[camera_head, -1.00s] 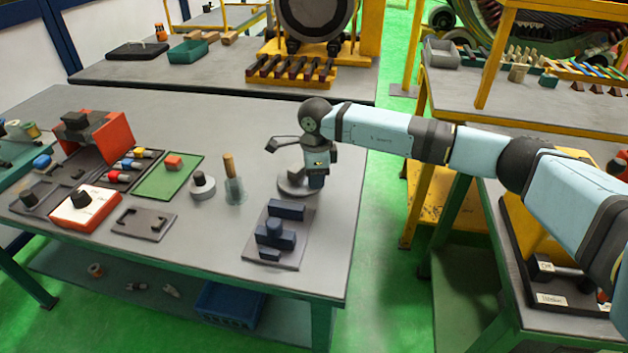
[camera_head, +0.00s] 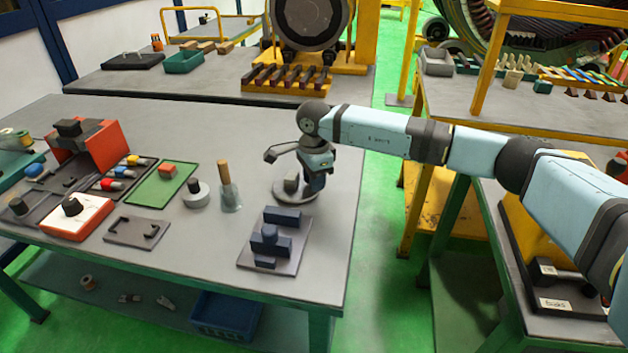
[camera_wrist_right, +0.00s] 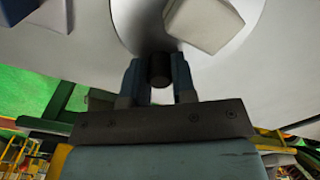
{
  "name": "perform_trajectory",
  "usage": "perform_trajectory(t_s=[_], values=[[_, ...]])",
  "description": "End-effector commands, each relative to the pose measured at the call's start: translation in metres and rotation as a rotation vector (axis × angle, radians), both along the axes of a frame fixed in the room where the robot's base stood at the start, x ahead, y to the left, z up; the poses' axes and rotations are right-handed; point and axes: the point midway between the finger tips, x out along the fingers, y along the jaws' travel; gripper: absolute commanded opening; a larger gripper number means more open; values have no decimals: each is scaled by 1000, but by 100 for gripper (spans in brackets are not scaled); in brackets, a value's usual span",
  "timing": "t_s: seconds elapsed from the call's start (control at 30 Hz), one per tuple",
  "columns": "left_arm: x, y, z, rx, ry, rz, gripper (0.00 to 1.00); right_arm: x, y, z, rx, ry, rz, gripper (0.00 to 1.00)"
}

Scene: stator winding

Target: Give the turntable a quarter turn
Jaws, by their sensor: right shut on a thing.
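The turntable (camera_head: 283,195) is a round grey disc on the right part of the near bench, with a pale block (camera_head: 291,181) on it. My right gripper (camera_head: 315,187) is at the disc's right edge, pointing down. In the right wrist view the gripper (camera_wrist_right: 158,78) is shut on a short dark peg (camera_wrist_right: 159,68) at the rim of the turntable (camera_wrist_right: 135,15). The block (camera_wrist_right: 205,22) stands on the disc beside the fingers there. The fingertips are partly hidden in the head view. My left gripper is not in view.
A grey plate with dark blue blocks (camera_head: 270,240) lies just in front of the turntable. A jar with a wooden-handled tool (camera_head: 230,195) and a round grey piece (camera_head: 196,194) stand to its left. The bench's right edge is close. Bench space behind is clear.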

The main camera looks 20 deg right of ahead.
Motion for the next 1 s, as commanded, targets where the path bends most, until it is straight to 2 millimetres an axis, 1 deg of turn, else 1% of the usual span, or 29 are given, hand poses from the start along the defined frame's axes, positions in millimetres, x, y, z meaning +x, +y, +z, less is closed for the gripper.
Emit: perform_trajectory(t_s=[0.4, 0.43, 0.53, 0.83, 0.93, 1.0], values=[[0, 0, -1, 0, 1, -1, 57, 1, 0, 1, 1, -2, 2, 1], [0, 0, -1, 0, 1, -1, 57, 1, 0, 1, 1, -2, 2, 27], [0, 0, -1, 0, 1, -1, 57, 1, 0, 1, 1, -2, 2, 50], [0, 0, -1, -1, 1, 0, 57, 0, 0, 2, 0, -1, 3, 50], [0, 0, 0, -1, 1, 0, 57, 1, 0, 10, 1, -2, 3, 50], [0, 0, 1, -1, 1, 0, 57, 1, 0, 20, 0, -3, 3, 50]])
